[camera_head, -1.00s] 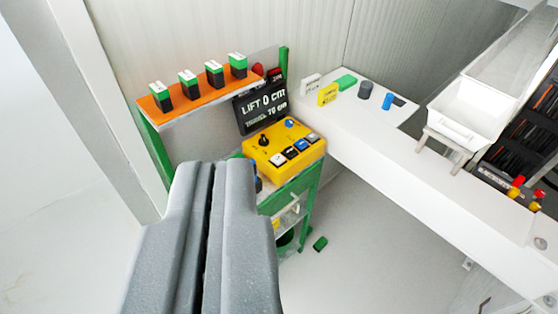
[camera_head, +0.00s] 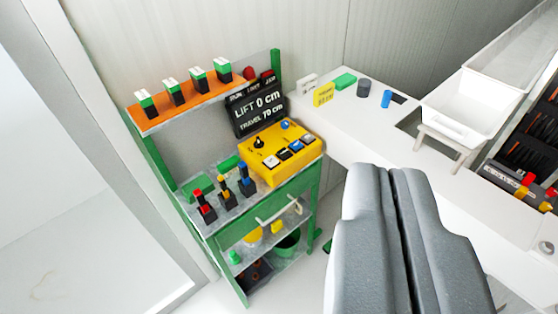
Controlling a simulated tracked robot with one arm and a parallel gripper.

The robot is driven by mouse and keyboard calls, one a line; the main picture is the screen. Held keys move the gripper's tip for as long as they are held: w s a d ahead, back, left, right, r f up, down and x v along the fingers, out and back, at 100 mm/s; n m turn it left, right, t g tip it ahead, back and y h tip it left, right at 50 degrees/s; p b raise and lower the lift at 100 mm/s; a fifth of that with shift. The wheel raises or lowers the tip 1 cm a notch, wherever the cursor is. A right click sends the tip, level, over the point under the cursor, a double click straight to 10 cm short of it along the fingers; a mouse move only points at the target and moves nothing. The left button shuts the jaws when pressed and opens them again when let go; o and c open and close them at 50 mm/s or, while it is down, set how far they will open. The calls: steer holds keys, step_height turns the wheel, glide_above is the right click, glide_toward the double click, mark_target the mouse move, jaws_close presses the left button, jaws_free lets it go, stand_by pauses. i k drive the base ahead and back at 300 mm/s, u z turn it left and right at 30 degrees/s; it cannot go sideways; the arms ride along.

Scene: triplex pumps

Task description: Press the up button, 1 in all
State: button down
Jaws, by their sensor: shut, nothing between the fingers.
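A yellow control box (camera_head: 282,152) sits on the green workbench, with a black knob, a blue round button and a row of black, white and blue buttons (camera_head: 289,152) on its sloped face. Their labels are too small to read, so I cannot tell which is the up button. Behind it a black display (camera_head: 258,111) reads LIFT 0 cm, TRAVEL 70 cm. My gripper (camera_head: 389,172) is shut and empty, large in the near right foreground. In the picture its tips are to the right of and below the control box, apart from it.
The green workbench (camera_head: 165,160) also holds several tools with red, yellow and blue parts, and an orange shelf (camera_head: 190,104) with green-and-black blocks. A white counter (camera_head: 365,135) with small items and a white bin (camera_head: 458,115) is on the right. Open floor lies at the left.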

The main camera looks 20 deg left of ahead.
mark_target(271, 162)
steer(key=z, duration=0.1)
steer(key=i, duration=1)
steer(key=u, duration=0.1)
